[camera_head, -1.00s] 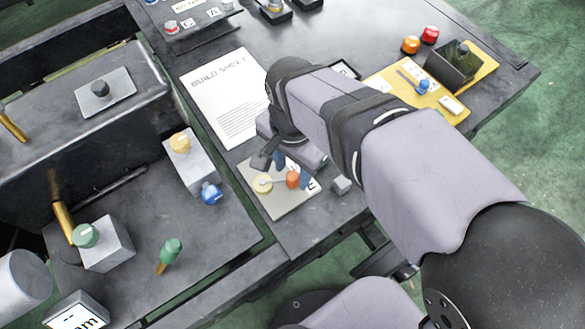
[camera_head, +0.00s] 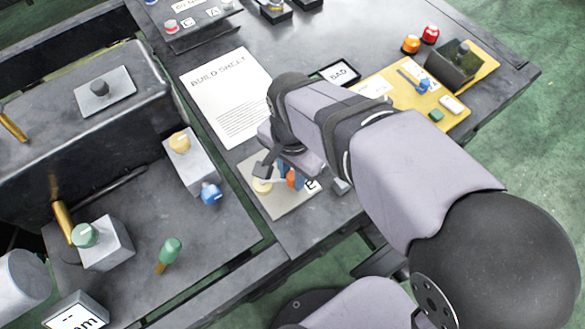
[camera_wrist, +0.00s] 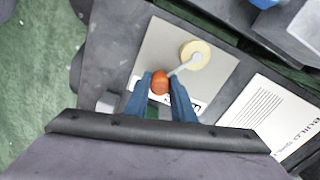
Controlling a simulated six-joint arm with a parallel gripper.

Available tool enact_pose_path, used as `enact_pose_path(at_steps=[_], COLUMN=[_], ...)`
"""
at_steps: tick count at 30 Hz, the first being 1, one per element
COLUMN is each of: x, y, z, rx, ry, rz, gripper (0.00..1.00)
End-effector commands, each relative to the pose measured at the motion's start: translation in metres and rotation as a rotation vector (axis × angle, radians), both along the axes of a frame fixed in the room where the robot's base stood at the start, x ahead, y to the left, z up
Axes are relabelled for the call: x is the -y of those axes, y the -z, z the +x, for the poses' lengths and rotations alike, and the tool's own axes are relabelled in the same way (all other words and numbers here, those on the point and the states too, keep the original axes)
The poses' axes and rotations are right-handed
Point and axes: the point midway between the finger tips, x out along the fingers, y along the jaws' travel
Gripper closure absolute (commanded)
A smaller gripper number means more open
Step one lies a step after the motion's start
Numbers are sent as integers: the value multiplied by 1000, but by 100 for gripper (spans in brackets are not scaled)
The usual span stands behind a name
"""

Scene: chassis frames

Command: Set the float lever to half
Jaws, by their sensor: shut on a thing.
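A lever with an orange ball knob (camera_head: 291,178) turns on a round cream hub (camera_head: 262,187), mounted on a light grey plate (camera_head: 292,207) near the table's front edge. In the wrist view the knob (camera_wrist: 160,82) sits at the end of a thin pale arm running from the hub (camera_wrist: 195,55). My gripper (camera_wrist: 160,84) has its blue fingers shut on the knob, one on each side. From the head camera my gripper (camera_head: 290,174) partly covers the lever. A label on the plate (camera_wrist: 180,103) is partly hidden by the fingers and cannot be read fully.
A build sheet (camera_head: 222,97) lies behind the plate. A small grey block (camera_head: 342,187) is to its right. A box with a yellow knob and a blue knob (camera_head: 190,162) stands to the left. A yellow mat (camera_head: 462,98) with parts is at the back right.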

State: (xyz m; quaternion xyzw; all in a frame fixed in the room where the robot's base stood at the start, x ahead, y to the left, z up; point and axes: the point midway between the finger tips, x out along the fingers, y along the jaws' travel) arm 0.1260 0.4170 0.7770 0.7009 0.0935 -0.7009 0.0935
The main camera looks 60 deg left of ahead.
Motion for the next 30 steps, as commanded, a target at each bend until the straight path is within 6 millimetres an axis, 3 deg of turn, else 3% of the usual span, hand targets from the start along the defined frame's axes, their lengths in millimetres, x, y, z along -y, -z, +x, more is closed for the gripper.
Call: enact_pose_path(at_steps=[8,30], x=[-4,-31], y=[-3,-2], z=[3,9], rx=[0,-1], ry=[-80,-498], rz=[-2,-1], gripper=[100,100])
